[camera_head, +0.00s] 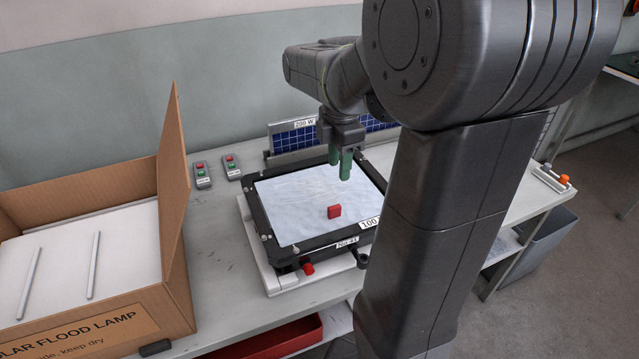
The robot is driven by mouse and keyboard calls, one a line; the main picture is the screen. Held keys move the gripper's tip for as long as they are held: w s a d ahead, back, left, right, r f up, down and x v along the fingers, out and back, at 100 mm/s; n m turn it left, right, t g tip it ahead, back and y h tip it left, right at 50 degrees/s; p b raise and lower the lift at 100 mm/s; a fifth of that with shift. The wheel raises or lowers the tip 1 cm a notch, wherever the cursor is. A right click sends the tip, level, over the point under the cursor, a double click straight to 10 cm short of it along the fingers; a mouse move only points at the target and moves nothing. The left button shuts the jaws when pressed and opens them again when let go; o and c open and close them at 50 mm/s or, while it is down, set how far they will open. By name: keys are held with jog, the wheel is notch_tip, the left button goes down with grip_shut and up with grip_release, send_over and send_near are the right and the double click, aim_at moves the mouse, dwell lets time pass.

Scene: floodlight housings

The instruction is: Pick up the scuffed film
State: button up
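The film (290,205) is a pale bluish-white, slightly wrinkled sheet. It lies over the face of a black-framed floodlight housing (275,250) on the bench. My gripper (340,170) points down above the back right part of the film. Its two green fingers are apart with nothing seen between them. The fingertips appear clear of the film and behind the red tab. My arm hides the housing's right side.
An open cardboard box (165,230) with white sheets and two thin rods stands at the left. Two button boxes (203,175) lie behind. A blue solar panel (295,138) stands behind the housing. A red bin (265,340) sits below the bench front.

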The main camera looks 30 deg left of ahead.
send_over(333, 207)
jog(key=f, duration=0.8)
jog(key=shift+w+d+f+b, duration=0.15)
jog(key=shift+d+b, duration=0.15)
jog(key=shift+b, duration=0.05)
jog(key=shift+s+a+f, duration=0.1)
jog(key=shift+a+f, duration=0.05)
jog(key=shift+f, duration=1.2)
jog(key=shift+s+a+f, duration=0.1)
jog(key=shift+a+f, duration=0.05)
jog(key=shift+f, duration=1.2)
jog(key=shift+c, duration=0.2)
grip_shut()
